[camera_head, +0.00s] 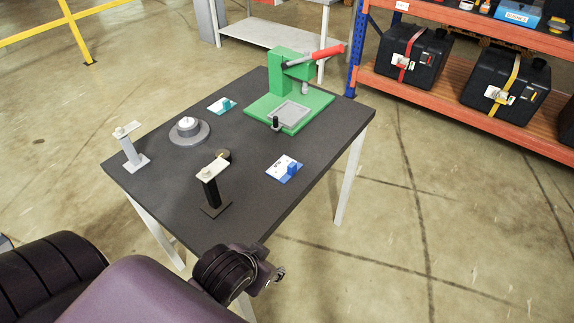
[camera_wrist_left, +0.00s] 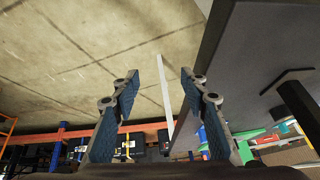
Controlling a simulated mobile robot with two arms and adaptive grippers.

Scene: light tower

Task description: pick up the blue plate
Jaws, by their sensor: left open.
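A similar plate with a teal block (camera_head: 221,105) lies farther back. My left gripper (camera_head: 277,274) is at the table's near corner, well short of the blue plate. In the left wrist view my left gripper (camera_wrist_left: 158,82) is open, with nothing between its fingers. I cannot make out the blue plate clearly there. My right gripper is not in view.
The dark table (camera_head: 240,190) also holds a black post stand (camera_head: 212,190), a grey post stand (camera_head: 131,148), a round grey base (camera_head: 189,132) and a green press (camera_head: 290,85) with a red handle. An orange shelf (camera_head: 440,92) with black cases stands at the back right.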

